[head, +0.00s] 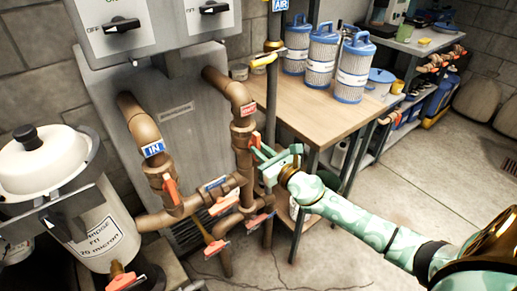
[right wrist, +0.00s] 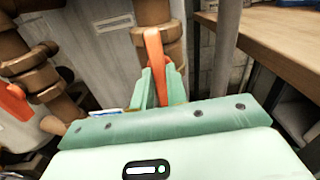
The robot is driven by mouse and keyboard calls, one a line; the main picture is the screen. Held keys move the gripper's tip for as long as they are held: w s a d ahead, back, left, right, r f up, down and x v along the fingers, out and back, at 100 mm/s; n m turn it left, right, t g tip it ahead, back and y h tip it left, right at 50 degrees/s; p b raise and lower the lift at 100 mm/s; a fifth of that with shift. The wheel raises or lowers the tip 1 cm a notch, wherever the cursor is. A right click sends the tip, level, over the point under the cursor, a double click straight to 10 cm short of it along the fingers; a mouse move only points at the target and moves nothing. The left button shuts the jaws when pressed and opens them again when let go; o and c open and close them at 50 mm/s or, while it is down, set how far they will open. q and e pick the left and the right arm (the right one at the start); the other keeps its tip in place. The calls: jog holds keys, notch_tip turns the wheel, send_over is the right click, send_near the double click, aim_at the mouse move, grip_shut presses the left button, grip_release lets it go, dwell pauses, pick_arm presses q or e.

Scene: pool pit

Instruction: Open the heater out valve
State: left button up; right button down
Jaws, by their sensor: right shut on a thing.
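The heater out valve has an orange-red handle (head: 256,140) on the brown right-hand pipe (head: 243,133), below a red label (head: 249,108). In the right wrist view the handle (right wrist: 153,50) stands roughly upright, along the pipe behind it. My right gripper (head: 262,155), mint green, has its fingers on both sides of the handle's lower part and is shut on it. The fingertips also show in the right wrist view (right wrist: 153,88). The gripper hides part of the valve body. My left gripper is not in view.
A left pipe with a blue IN label (head: 153,149) has its own orange handle (head: 172,190). Several more handles sit on the lower pipes. A wooden table (head: 300,112) with filter cartridges (head: 321,57) stands behind my right arm. A white filter tank (head: 45,170) is at left.

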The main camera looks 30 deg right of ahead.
jog(key=c, duration=1.3)
grip_release()
jog(key=shift+s+d, duration=0.15)
jog(key=shift+s, duration=1.6)
jog(key=shift+s+d, duration=0.15)
jog(key=shift+s, duration=1.6)
